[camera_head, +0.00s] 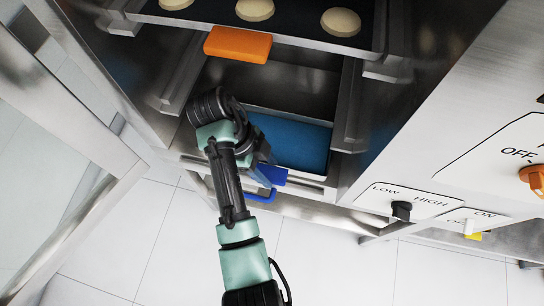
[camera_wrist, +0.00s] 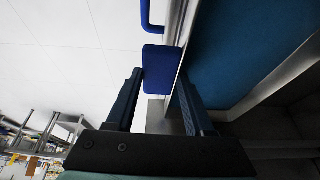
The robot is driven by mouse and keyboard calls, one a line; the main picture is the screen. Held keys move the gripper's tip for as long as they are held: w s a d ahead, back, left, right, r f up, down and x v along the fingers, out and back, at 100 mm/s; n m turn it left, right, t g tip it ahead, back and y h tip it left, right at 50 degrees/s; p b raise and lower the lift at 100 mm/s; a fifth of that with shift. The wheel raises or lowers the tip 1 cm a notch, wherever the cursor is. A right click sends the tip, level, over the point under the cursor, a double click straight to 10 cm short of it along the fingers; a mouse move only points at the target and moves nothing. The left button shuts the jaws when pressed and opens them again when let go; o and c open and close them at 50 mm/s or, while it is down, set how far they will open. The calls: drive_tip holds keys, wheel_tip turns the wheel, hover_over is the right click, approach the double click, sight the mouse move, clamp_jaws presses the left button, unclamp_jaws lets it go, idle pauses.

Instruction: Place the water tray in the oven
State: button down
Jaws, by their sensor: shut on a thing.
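The water tray (camera_head: 300,145) is a steel tray with a flat blue inside. It sits low inside the oven (camera_head: 350,112), below an upper tray, with its front near the oven opening. It also shows at the right of the wrist view (camera_wrist: 268,88). Its blue block handle (camera_wrist: 162,68) sticks out at the front. My gripper (camera_wrist: 160,76) is shut on this handle, one finger on each side. In the head view my gripper (camera_head: 268,172) is at the tray's front, and my wrist hides the tray's left front part.
An upper tray (camera_head: 300,38) with an orange handle (camera_head: 238,44) holds cream-coloured rounds above. The open glass door (camera_head: 70,170) stands at the left. A blue loop handle (camera_head: 260,196) is just below the tray front. Control knobs (camera_head: 402,210) are at the right. The tiled floor in front is clear.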

sight(280, 160)
drive_tip(key=w, duration=0.2)
drive_tip(key=w+d, duration=0.1)
drive_tip(key=w, duration=0.1)
drive_tip(key=shift+w+d, duration=0.2)
drive_tip(key=shift+w, duration=0.05)
drive_tip(key=shift+f, duration=1.7)
drive_tip(key=shift+c, duration=1.4)
unclamp_jaws()
drive_tip(key=shift+v, duration=1.2)
drive_tip(key=w+a+b, duration=0.1)
drive_tip(key=a, duration=0.3)
drive_tip(key=w+a+b, duration=0.1)
drive_tip(key=a+b, duration=0.1)
drive_tip(key=a, duration=0.1)
drive_tip(key=w+a+b, duration=0.1)
drive_tip(key=a, duration=0.3)
drive_tip(key=shift+w+a+r+b, duration=0.25)
drive_tip(key=shift+w+a+b, duration=0.05)
drive_tip(key=shift+w+a, duration=0.05)
